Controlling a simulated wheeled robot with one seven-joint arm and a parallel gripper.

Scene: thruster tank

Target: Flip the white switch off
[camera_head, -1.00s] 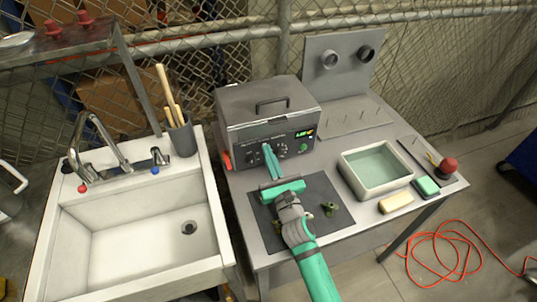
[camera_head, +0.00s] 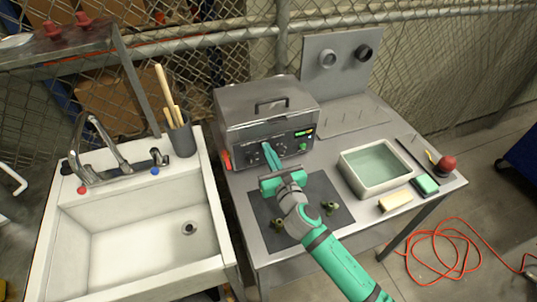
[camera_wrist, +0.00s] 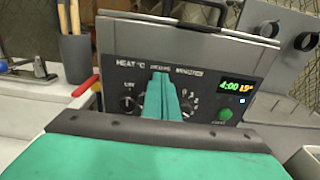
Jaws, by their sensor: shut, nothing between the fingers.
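The grey tank unit (camera_head: 240,128) stands at the back of the bench with its lid closed. Its front panel (camera_wrist: 205,75) carries dark knobs, a lit display (camera_wrist: 236,87) reading 4:00 and a green button (camera_wrist: 224,114). A tiny pale spot (camera_wrist: 242,101) sits below the display; I cannot tell whether it is a white switch. No white switch is clearly visible. My gripper (camera_head: 266,147) is shut and empty, its fingertips in front of the panel's middle. In the wrist view the fingers (camera_wrist: 160,78) hide part of the panel between the knobs; contact cannot be told.
A dark mat (camera_head: 325,188) with small green valve-like parts lies under my arm. A white basin (camera_head: 347,174) of liquid, a yellow bar (camera_head: 396,199) and a green sponge (camera_head: 426,185) are to the right. A red handle (camera_head: 224,158) sits at the unit's left side. A sink (camera_head: 72,215) stands left.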

